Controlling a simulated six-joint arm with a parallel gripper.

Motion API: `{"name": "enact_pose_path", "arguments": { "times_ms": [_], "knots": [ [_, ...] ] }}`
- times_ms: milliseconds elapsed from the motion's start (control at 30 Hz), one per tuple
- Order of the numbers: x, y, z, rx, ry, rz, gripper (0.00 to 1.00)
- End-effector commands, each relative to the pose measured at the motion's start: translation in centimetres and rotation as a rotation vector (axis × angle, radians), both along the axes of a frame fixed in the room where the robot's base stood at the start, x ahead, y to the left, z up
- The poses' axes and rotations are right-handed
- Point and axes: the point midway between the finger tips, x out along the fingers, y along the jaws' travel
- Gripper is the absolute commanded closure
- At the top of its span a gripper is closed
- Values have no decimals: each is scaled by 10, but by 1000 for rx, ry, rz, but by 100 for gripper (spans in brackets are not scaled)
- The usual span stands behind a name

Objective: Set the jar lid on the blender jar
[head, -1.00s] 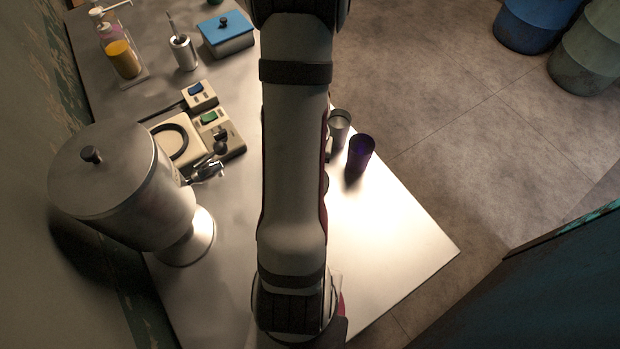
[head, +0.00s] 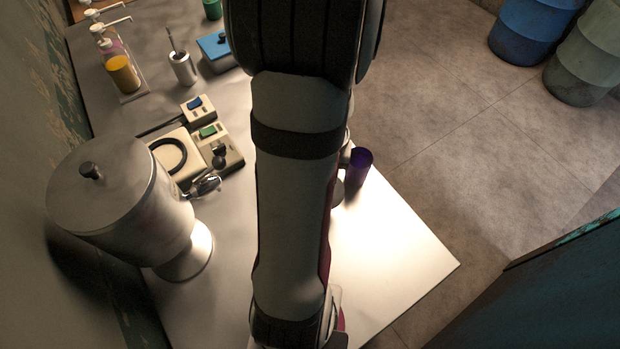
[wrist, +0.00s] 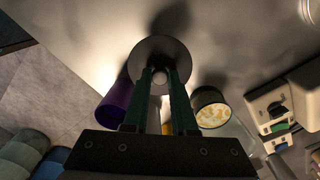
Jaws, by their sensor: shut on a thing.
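My gripper (wrist: 160,90) is shut on the knob of a round, dark grey jar lid (wrist: 160,54) in the wrist view. The lid is held in the air above the pale tabletop, with a dark shadow beyond it. The lid is apart from this jar.
A purple cup (head: 359,168) stands right of my arm; it also shows in the wrist view (wrist: 114,103). A large metal urn (head: 130,205) and a switch box with a round ring (head: 170,158) stand to the left. The front right tabletop (head: 395,245) is bare.

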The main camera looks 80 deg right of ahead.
Motion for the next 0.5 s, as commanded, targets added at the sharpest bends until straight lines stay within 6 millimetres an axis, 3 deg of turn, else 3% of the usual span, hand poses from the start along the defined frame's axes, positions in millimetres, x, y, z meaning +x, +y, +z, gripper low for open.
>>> {"name": "enact_pose_path", "arguments": {
  "times_ms": [100,300,400,500],
  "knots": [
    [-27,11,17,-4,0,-9,100],
    [-62,27,40,-2,1,-5,100],
    [-68,26,47,-1,0,10,100],
    [-60,9,56,-1,2,66,100]
  ]
}}
